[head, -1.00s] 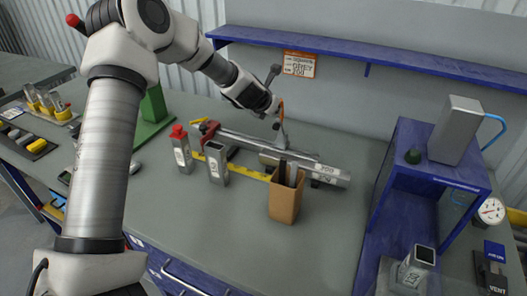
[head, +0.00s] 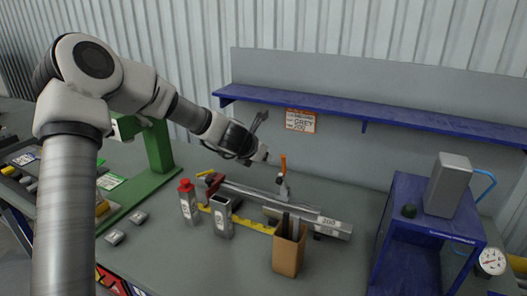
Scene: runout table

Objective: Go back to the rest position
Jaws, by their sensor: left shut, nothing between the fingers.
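My left gripper (head: 262,140) is above the back of the grey runout table (head: 335,258), its arm coming in from the left. It is shut and empty, and sits apart from the things below it. Under and to the right of it lies a long metal bar (head: 333,229) with a label at its right end. An orange-handled tool (head: 283,163) stands upright by the bar. My right gripper is out of the picture.
A red-capped square bottle (head: 187,203), an open metal tube (head: 221,217) and a brown holder (head: 288,253) stand at the front. A green stand (head: 157,150) is behind my left arm. A blue shelf (head: 390,124) runs along the back wall; a blue stand (head: 412,235) is at right.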

